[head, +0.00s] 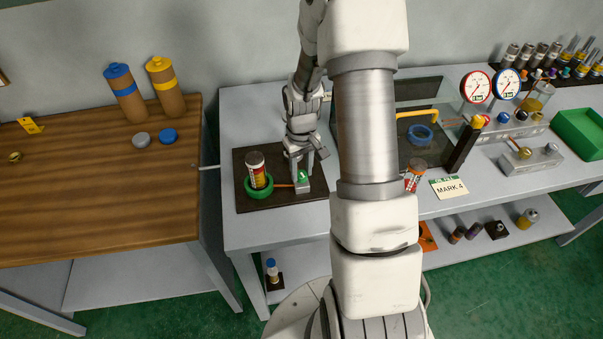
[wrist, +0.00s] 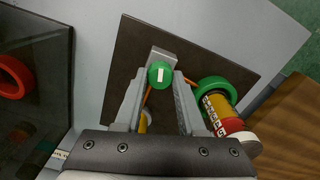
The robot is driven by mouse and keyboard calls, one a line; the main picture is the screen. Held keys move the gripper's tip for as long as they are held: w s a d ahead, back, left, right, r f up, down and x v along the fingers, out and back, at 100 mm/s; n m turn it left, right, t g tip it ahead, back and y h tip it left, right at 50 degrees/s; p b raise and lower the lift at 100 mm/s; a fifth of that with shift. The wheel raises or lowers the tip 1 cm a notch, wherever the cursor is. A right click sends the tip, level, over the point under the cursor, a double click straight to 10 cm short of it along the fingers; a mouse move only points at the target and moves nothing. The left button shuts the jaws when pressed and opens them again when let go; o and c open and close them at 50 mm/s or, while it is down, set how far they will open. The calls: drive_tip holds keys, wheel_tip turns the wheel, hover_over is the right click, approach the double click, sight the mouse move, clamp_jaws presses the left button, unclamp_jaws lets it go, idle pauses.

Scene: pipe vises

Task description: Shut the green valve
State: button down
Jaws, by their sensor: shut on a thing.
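The green valve (wrist: 160,74) is a round green knob with a white mark, on a small grey block (wrist: 163,54). The white mark runs along the finger direction in the wrist view.
Beside the valve, a green ring (head: 258,188) surrounds the base of a labelled canister (head: 257,168). An orange line runs between ring and block. The dark board (head: 246,204) lies on the grey bench. A wooden table (head: 90,210) stands left; gauges (head: 476,87) stand at right.

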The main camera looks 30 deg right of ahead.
sight(301, 174)
drive_tip(key=shift+m+b, duration=0.65)
drive_tip(key=shift+m, duration=0.95)
drive_tip(key=c, duration=0.5)
unclamp_jaws()
drive_tip(key=shift+r, duration=0.1)
wheel_tip(301, 174, up, 17)
drive_tip(key=shift+r, duration=0.15)
drive_tip(key=s+a+r+n+t, duration=0.1)
drive_tip(key=s+a+r+t, duration=0.1)
drive_tip(key=s+a+r, duration=0.3)
drive_tip(key=s+a+r+n+t, duration=0.2)
drive_tip(key=s+a+r, duration=0.4)
drive_tip(key=s, duration=0.7)
drive_tip(key=shift+s+a+t, duration=0.15)
drive_tip(key=shift+a+t, duration=0.5)
drive_tip(key=shift+t, duration=0.15)
